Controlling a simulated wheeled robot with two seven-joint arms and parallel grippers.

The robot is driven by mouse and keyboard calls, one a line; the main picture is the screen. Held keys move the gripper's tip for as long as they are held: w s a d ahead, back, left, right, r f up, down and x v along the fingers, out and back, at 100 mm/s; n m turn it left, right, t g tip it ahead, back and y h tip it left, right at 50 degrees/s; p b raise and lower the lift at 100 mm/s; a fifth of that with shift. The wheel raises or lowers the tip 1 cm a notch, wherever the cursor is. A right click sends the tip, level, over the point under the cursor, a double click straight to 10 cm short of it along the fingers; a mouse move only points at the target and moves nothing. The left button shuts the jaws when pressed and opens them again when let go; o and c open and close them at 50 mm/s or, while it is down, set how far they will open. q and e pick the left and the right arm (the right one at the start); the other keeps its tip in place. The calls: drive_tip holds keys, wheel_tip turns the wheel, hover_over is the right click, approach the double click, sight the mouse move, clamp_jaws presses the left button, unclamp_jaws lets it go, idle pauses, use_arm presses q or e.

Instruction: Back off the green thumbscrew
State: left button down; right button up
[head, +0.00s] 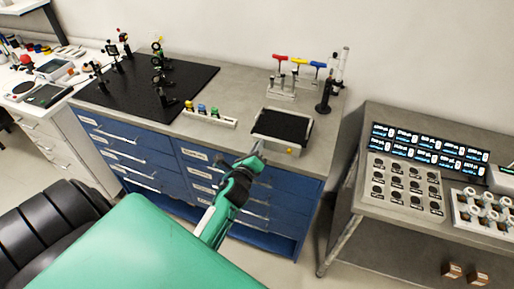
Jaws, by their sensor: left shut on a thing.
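My left gripper (257,149) reaches up over the drawer fronts to the bench's front edge. Its tips are at the front left of a pale tray with a black mat. It is shut on a small greyish thing, too small to identify. A pale strip (226,123) left of the tray holds small blue, yellow and green knobs. I cannot tell whether this knob is the green thumbscrew. My right gripper is not in view.
The pale tray (266,137) lies on the grey benchtop. Red, yellow and blue T-handled tools stand in a rack (281,94) behind it, beside a dark post (325,97). A black breadboard (122,87) with optical mounts is at left. A separate instrument bench stands at right.

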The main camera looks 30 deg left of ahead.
use_arm(q)
drive_tip(key=n, duration=0.6)
drive_tip(key=shift+n, duration=0.3)
drive_tip(key=n, duration=0.9)
drive_tip(key=n+p, duration=0.1)
drive_tip(key=n, duration=0.2)
drive_tip(key=shift+n, duration=0.4)
drive_tip(key=n+p, duration=0.1)
drive_tip(key=n, duration=0.5)
drive_tip(key=shift+f, duration=0.1)
drive_tip(key=shift+n, duration=0.3)
